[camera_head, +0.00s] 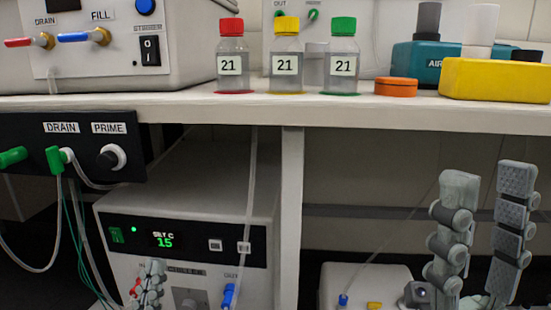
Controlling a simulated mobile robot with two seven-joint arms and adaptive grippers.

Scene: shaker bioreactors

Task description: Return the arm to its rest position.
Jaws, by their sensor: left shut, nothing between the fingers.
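My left gripper (152,268) shows at the bottom left, in front of the chiller's front panel. Only its grey segmented fingers are in view. They are close together and hold nothing. My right gripper (488,178) stands at the lower right with its two fingers pointing up. They are spread apart with an empty gap between them. Both grippers appear below the level of the bench top in the picture. The arms behind them are out of view.
A white bench (340,108) carries bottles with red (231,68), yellow (286,68) and green (342,68) caps, plus an orange puck (396,87). Below are a chiller (190,215) reading 15, a DRAIN/PRIME panel (85,150) with hanging tubes, and a white box (365,283).

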